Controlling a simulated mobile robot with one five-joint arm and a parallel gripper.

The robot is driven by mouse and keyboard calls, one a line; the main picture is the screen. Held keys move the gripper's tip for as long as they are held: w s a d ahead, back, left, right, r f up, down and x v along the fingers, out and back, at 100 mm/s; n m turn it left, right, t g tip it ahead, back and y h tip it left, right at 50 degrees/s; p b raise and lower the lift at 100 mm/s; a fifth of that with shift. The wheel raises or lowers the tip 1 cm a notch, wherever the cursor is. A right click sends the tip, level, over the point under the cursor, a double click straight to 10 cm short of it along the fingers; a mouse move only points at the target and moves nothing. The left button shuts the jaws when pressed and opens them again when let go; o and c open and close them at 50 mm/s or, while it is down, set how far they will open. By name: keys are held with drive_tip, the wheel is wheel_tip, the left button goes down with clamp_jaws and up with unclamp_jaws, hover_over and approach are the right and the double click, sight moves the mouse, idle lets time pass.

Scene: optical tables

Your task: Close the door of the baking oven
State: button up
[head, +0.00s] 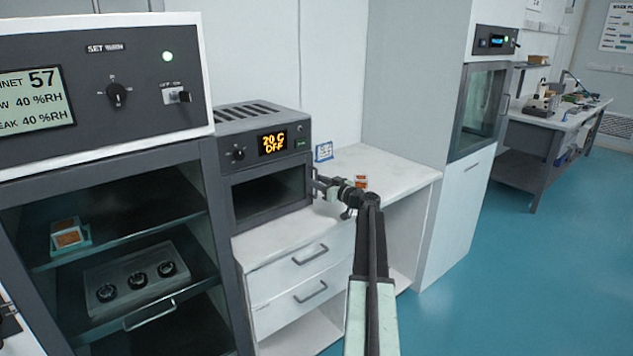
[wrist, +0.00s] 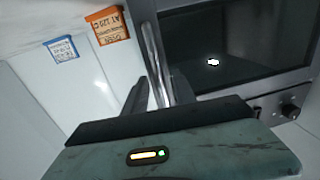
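The baking oven (head: 270,122) is a small grey box on the counter, with a lit display reading 20 C OFF. Its dark front window (head: 270,192) faces me and also shows in the wrist view (wrist: 240,45). From these views I cannot tell whether the door is flush or slightly ajar. A silver bar handle (wrist: 151,50) stands along the window's edge. My gripper (head: 322,186) is at the right side of the oven front. In the wrist view its two dark fingers (wrist: 157,96) are apart, on either side of the handle, with a pale gap beside it.
A humidity cabinet (head: 110,150) with shelves stands close on the left. The white counter (head: 385,177) is mostly clear right of the oven, with a blue sign (head: 323,152) and an orange sign (head: 361,182). A tall cabinet (head: 410,90) stands beyond. Blue floor is free at right.

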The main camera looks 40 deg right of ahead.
drive_tip(key=s, duration=0.7)
